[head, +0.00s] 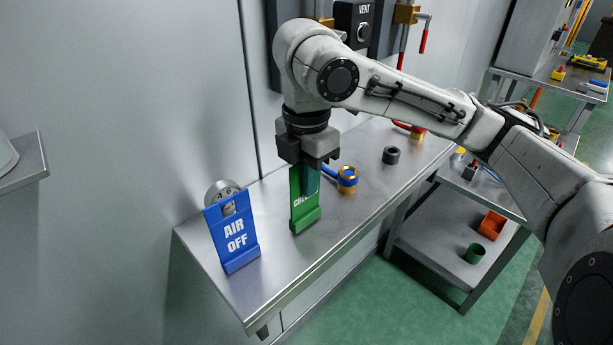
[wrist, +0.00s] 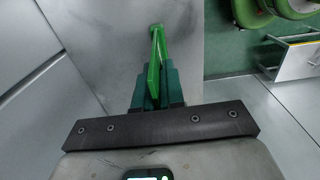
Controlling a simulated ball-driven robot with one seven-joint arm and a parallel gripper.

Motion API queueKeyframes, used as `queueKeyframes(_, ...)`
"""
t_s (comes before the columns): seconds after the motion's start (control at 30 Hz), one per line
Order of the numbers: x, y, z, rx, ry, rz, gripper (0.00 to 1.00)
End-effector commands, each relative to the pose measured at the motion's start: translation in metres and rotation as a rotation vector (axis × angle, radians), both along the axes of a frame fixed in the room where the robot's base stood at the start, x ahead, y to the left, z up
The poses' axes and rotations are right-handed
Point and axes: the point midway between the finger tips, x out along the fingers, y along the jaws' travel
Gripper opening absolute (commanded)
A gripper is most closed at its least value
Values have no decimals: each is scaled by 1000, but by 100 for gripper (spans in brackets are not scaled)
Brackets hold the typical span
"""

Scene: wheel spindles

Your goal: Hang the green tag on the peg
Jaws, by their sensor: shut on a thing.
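The green tag (head: 303,214) is upright, with white lettering partly hidden by a finger. My gripper (head: 309,180) is shut on its upper part, pointing down over the metal bench. I cannot tell whether the tag's lower end touches the bench top. In the wrist view the green tag (wrist: 156,50) shows nearly edge-on between the teal fingers of my gripper (wrist: 155,84). I cannot make out a free peg in either view.
A blue "AIR OFF" tag (head: 234,239) leans in front of a round numbered dial (head: 219,188) on the bench (head: 275,275). A brass fitting with a blue handle (head: 347,181) stands close right of the green tag. A dark ring (head: 391,155) lies farther back. The bench front is clear.

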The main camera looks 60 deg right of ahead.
Motion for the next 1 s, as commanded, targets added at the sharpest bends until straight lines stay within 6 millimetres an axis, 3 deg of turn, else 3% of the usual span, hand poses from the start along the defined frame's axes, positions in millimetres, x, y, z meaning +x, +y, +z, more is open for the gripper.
queueKeyframes(0.13,0,0,-6,1,1,1,0)
queueKeyframes(0.17,0,0,-5,1,1,1,10)
queueKeyframes(0.4,0,0,-4,0,1,1,33)
queueKeyframes(0.8,0,-1,-3,-3,1,0,34)
queueKeyframes(1.0,0,-4,35,-1,-3,0,34)
